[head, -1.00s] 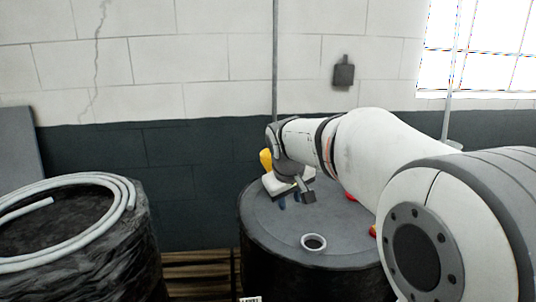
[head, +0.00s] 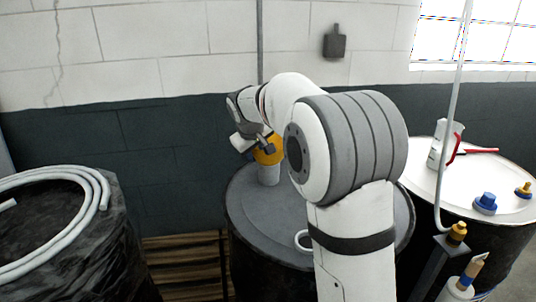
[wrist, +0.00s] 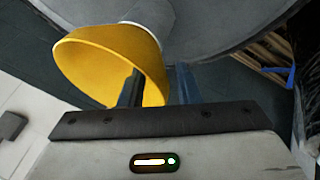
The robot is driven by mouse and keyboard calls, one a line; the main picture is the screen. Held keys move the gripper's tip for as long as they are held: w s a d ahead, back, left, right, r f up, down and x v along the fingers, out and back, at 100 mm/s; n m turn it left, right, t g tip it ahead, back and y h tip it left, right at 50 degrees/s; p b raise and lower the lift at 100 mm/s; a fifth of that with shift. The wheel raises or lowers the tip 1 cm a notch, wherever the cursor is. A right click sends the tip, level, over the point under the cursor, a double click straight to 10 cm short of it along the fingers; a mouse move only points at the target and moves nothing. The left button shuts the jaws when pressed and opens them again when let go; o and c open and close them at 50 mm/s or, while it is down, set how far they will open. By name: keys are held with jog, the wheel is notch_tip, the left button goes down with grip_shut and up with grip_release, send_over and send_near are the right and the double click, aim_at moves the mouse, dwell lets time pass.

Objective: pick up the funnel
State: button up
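The yellow funnel (head: 270,155) sits with its wide mouth up on a pale grey cylinder (head: 269,176) on the drum lid. In the wrist view the funnel's wide rim and hollow inside (wrist: 100,58) show, with the pale cylinder (wrist: 152,14) beyond it. My gripper (head: 263,146) is at the funnel's mouth. In the wrist view my gripper (wrist: 157,82) is open, with one dark finger over the funnel's inside and the other past its outer wall. The funnel's wall lies between them, with a gap to the outer finger.
The dark drum (head: 252,215) bears a pale ring (head: 302,240), partly hidden by my arm. A white-topped drum (head: 470,190) at right holds a beaker, red-handled tool and blue cap. A coiled hose (head: 95,185) lies on the wrapped drum at left. A wall stands close behind.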

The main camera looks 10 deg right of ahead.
aim_at(258, 158)
jog(key=x, duration=0.4)
jog(key=shift+p, duration=0.3)
jog(key=shift+r, duration=0.1)
grip_shut()
